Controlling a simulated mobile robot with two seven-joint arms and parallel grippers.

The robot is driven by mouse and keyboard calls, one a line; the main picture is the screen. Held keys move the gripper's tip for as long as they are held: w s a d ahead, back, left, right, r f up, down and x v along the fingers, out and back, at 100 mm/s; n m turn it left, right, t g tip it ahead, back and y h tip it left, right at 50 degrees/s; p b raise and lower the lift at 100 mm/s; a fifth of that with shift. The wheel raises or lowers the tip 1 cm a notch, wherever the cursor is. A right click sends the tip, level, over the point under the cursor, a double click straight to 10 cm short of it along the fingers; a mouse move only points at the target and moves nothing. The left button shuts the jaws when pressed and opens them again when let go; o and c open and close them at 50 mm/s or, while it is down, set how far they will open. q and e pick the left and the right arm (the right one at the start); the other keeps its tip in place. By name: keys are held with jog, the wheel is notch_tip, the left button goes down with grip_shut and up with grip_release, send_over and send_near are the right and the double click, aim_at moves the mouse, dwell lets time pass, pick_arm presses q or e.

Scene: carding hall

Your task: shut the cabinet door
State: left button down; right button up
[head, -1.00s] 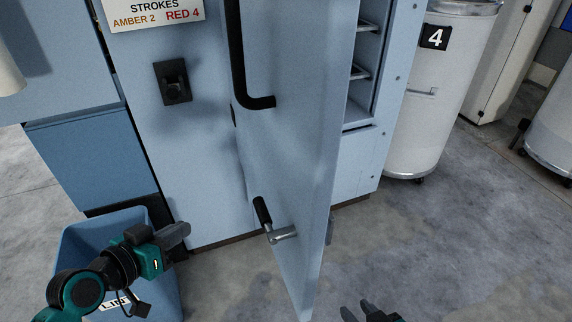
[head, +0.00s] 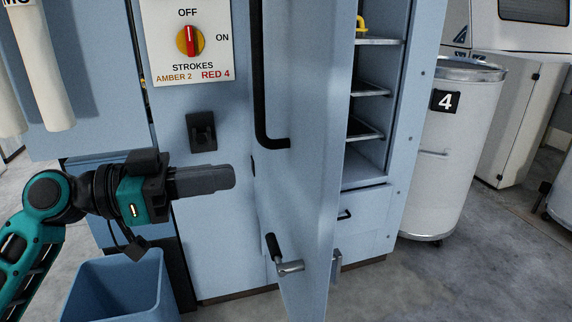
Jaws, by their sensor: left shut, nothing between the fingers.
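The light blue cabinet door (head: 315,200) stands open, its edge swung out toward me. It has a long black pull handle (head: 260,90) and a metal lever with a black grip (head: 285,262) lower down. Behind and right of the door, the cabinet's inside shows shelves (head: 372,92). My left gripper (head: 233,176) is shut and empty, in front of the blue panel left of the door. In the picture a gap shows between its fingertips and the door. My right gripper is out of view.
A panel with a red and yellow rotary switch (head: 189,40) and a black latch fitting (head: 201,132) are left of the door. A blue bin (head: 118,285) stands at lower left. A white drum marked 4 (head: 450,150) stands right of the cabinet. Grey floor is clear at lower right.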

aim_at(308, 166)
pick_arm(q)
jog(key=p+x, duration=0.2)
jog(key=x, duration=0.8)
